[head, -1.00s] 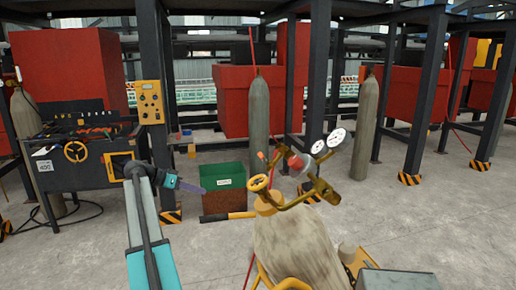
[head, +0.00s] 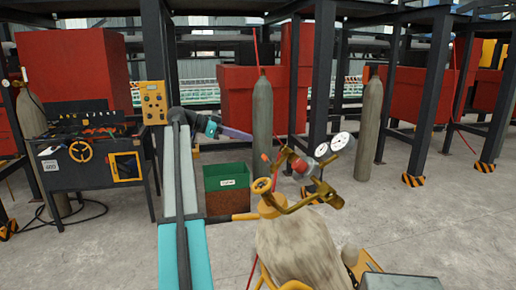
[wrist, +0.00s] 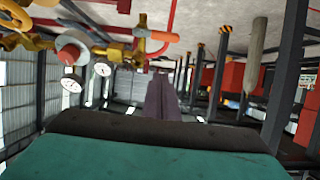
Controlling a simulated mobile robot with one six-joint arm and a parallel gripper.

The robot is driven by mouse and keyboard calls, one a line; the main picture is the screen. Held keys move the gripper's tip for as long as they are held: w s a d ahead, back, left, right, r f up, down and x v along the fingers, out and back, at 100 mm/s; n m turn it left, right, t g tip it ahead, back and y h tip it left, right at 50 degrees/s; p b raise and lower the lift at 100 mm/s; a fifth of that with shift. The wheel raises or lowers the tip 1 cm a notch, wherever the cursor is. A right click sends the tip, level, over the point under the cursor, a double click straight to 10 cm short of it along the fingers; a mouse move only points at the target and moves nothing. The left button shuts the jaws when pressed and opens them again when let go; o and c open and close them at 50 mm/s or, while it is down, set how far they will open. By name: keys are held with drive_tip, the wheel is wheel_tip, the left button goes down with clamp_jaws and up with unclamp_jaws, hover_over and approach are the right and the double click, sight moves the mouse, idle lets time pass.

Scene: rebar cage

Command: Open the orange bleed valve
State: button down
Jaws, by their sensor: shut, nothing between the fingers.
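The gas cylinder (head: 290,250) stands in front with brass fittings on top. A small orange-red part (head: 265,157), which looks like the bleed valve, sticks up at the left end of the regulator. In the wrist view an orange handle (wrist: 160,36) on a brass fitting shows at top centre; it looks like the same part. A red knob (head: 300,165) and two white gauges (head: 330,146) sit to its right. My gripper (head: 249,137) is shut and empty, left of and above the orange part, apart from it. Its purple fingers (wrist: 162,92) also show in the wrist view.
A yellow handwheel (head: 262,186) tops the cylinder just below the orange part. A green bin (head: 227,177) stands behind, left of the cylinder. A dark cart (head: 105,185) is at the left. Grey cylinders (head: 262,115) and dark posts stand farther back.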

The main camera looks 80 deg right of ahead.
drive_tip(key=p, duration=0.4)
hover_over(266, 160)
drive_tip(key=d, duration=0.2)
drive_tip(key=f, duration=0.3)
drive_tip(key=shift+d+f, duration=0.1)
drive_tip(key=shift+d, duration=0.1)
drive_tip(key=shift+f, duration=0.3)
drive_tip(key=shift+w+a+f+p, duration=0.3)
drive_tip(key=shift+w+f, duration=0.2)
drive_tip(key=shift+f, duration=0.2)
drive_tip(key=shift+w+a+f+p, duration=0.15)
drive_tip(key=shift+w+f+p, duration=0.3)
drive_tip(key=shift+f, duration=0.25)
drive_tip(key=shift+w, duration=0.1)
